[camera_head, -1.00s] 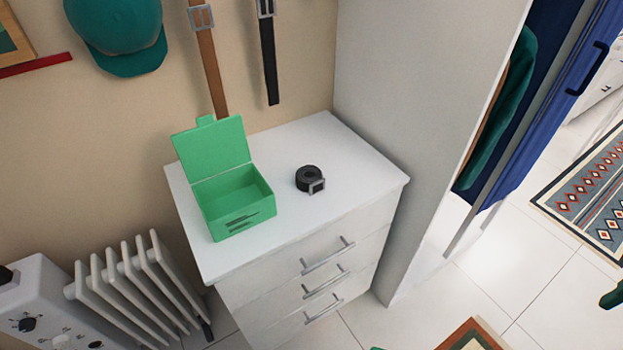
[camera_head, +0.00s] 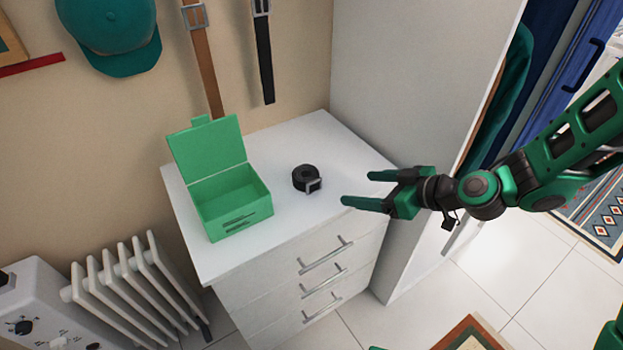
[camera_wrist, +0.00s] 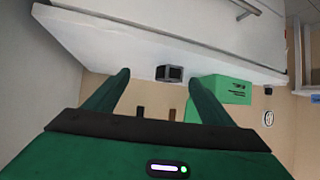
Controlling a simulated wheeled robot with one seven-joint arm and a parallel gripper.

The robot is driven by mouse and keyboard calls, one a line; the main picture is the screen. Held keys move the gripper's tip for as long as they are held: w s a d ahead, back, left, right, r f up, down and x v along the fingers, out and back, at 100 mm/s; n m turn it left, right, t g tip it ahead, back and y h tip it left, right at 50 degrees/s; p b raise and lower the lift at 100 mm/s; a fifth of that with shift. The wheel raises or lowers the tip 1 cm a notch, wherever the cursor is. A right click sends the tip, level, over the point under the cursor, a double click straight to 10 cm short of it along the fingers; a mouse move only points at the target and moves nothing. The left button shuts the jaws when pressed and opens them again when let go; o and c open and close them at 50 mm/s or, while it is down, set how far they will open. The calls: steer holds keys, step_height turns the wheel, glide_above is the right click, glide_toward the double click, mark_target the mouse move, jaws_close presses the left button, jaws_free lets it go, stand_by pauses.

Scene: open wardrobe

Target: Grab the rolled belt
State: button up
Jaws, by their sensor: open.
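The rolled belt (camera_head: 305,178) is a small black coil with a grey metal buckle. It sits on the white dresser top, right of the open green box. My gripper (camera_head: 355,188) is open and empty, to the right of the belt and apart from it, with its fingers pointing left toward it. In the wrist view the rolled belt (camera_wrist: 170,73) shows buckle side on, beyond and between the two green fingers (camera_wrist: 163,86).
The green box (camera_head: 233,203) stands open with its lid up on the dresser (camera_head: 340,150). A brown belt (camera_head: 205,70) and a black belt (camera_head: 265,60) hang on the wall behind. A white wardrobe side panel (camera_head: 420,70) rises right of the dresser.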

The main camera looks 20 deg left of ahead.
steer(key=y, duration=0.1)
glide_toward(319, 180)
steer(key=shift+w+a+f+t, duration=0.3)
steer(key=shift+w+a+f, duration=0.1)
steer(key=shift+a+f, duration=0.35)
steer(key=shift+y, duration=0.3)
steer(key=x, duration=0.5)
steer(key=shift+a, duration=0.1)
steer(key=shift+x, duration=2.65)
steer(key=shift+s, duration=0.15)
steer(key=c, duration=1.2)
